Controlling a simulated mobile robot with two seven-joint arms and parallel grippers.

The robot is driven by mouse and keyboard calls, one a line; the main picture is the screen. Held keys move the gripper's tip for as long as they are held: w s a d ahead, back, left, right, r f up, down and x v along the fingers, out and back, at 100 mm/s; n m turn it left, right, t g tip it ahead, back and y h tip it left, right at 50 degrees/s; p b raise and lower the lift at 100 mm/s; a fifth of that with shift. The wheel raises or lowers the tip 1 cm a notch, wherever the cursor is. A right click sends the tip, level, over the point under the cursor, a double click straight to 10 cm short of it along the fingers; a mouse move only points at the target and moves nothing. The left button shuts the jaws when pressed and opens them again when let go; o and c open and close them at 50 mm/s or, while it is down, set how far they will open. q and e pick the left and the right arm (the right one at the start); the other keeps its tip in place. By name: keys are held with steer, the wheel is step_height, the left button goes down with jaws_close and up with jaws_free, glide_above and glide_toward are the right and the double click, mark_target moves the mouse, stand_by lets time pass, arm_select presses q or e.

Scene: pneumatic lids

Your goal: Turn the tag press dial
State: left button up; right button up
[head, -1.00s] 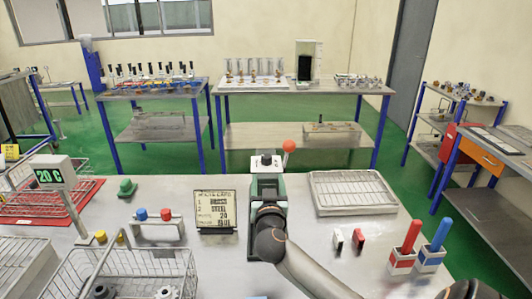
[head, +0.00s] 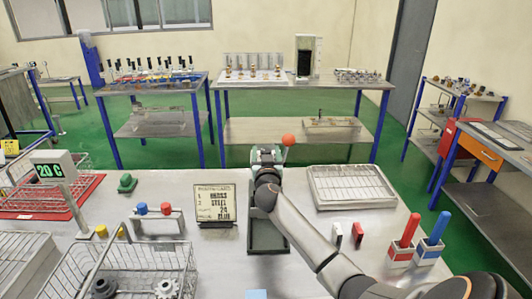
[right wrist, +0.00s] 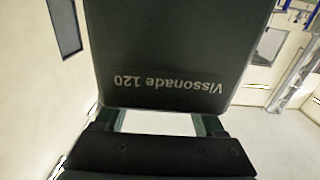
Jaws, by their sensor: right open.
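The tag press is a dark green machine with a flat base plate (head: 268,240) and a lever ending in a red ball (head: 288,140). My right wrist and forearm cover much of its front in the head view. In the right wrist view, a dark green press panel (right wrist: 175,50) with upside-down lettering "Vissonade 120" fills the upper middle. My right gripper (right wrist: 163,122) is open, its fingers apart just below that panel; I cannot tell whether they touch it. The dial cannot be made out in either view. My left gripper is not in view.
A lettered card (head: 214,203) stands left of the press. A wire tray (head: 350,187) lies to the right, with red and blue holders (head: 402,254) in front. A wire basket (head: 135,262) and a 20 C display (head: 50,168) are at left.

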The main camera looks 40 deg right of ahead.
steer(key=shift+d, duration=0.1)
jaws_close()
stand_by(0.6)
